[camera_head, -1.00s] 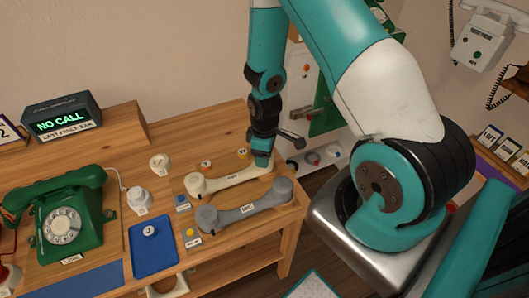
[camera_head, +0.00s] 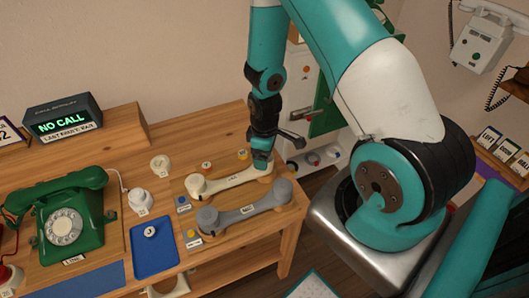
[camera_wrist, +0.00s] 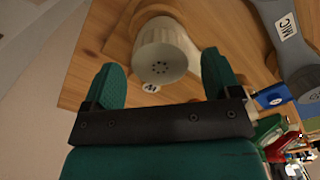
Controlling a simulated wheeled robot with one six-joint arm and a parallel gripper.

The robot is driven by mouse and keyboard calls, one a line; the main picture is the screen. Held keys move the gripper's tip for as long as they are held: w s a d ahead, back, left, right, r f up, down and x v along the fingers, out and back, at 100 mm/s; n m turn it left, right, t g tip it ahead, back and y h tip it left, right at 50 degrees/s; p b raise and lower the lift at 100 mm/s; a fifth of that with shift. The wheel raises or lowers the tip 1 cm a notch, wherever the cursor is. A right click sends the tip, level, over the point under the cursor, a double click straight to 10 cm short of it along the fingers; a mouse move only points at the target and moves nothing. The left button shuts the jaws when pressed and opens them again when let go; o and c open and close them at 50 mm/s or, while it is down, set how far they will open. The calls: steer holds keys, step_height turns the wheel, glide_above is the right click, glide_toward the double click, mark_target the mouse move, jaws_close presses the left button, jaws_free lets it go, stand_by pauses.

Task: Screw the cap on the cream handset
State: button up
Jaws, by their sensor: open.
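The cream handset (camera_head: 228,180) lies on the wooden table, its right end partly hidden by my gripper (camera_head: 262,164). In the wrist view a ribbed cream cap (camera_wrist: 163,55) with small holes in its face sits at this end, between the two teal fingers of my gripper (camera_wrist: 162,75). The fingers stand apart, with a gap on each side of the cap. How far the cap is seated on the handset cannot be told.
A grey handset (camera_head: 245,211) lies just in front of the cream one. A blue tray (camera_head: 153,262) with a small white piece is to the left, near a green dial phone (camera_head: 68,225). Small coloured pieces stand around the handsets. A wall phone (camera_head: 486,40) hangs at the upper right.

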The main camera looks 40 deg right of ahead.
step_height(320, 180, up, 6)
steer(key=p, duration=0.4)
steer(key=shift+r, duration=0.1)
